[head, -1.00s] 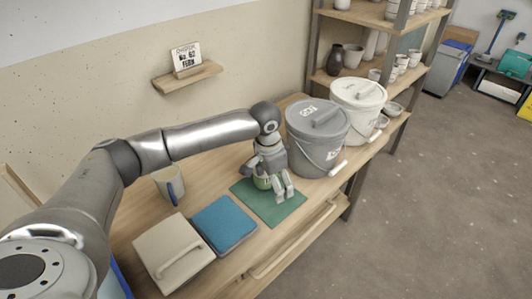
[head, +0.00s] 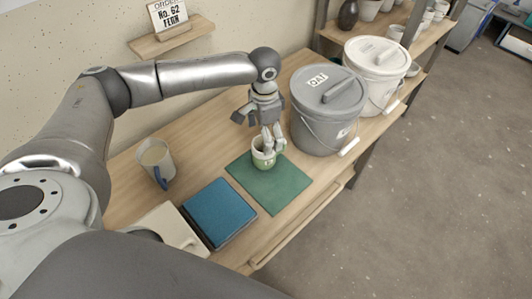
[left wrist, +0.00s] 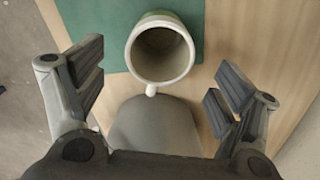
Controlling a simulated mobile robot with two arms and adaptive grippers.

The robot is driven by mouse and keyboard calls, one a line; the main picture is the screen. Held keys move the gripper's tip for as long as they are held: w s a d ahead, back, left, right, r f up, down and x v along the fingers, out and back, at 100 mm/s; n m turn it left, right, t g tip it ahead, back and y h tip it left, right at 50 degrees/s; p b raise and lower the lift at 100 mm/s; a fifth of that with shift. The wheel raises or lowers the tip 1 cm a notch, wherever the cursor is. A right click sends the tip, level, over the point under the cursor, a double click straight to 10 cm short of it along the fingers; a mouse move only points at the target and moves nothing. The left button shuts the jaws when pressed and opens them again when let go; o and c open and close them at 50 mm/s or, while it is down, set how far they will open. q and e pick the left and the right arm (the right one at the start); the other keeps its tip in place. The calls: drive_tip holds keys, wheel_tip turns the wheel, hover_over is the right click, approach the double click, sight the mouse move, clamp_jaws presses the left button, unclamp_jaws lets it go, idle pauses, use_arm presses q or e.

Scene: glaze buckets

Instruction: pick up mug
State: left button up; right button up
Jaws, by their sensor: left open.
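A green and pale mug (head: 263,158) stands upright on a dark green mat (head: 285,188) on the wooden bench. My left gripper (head: 262,130) points down above the mug, its fingers spread and partly covering the mug's rim. In the left wrist view the empty-looking mug (left wrist: 160,52) sits upper centre with its handle toward me. The open left gripper (left wrist: 157,84) has a finger pad on either side, both apart from the mug. A second mug (head: 153,155), whitish with a blue handle, stands to the left. My right gripper is not in view.
A grey lidded bucket (head: 325,125) stands close right of the gripper, with a white bucket (head: 373,75) behind it. A blue book-like block (head: 218,210) and a beige handled piece (head: 172,226) lie in front. Clear bench lies between the two mugs.

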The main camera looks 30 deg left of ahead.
use_arm(q)
wheel_tip(320, 180, down, 4)
drive_tip(key=shift+w+d, duration=0.15)
drive_tip(key=shift+f, duration=0.45)
drive_tip(key=shift+c, duration=0.9)
drive_tip(key=c, duration=1)
drive_tip(key=shift+r, duration=0.1)
drive_tip(key=shift+c, duration=0.8)
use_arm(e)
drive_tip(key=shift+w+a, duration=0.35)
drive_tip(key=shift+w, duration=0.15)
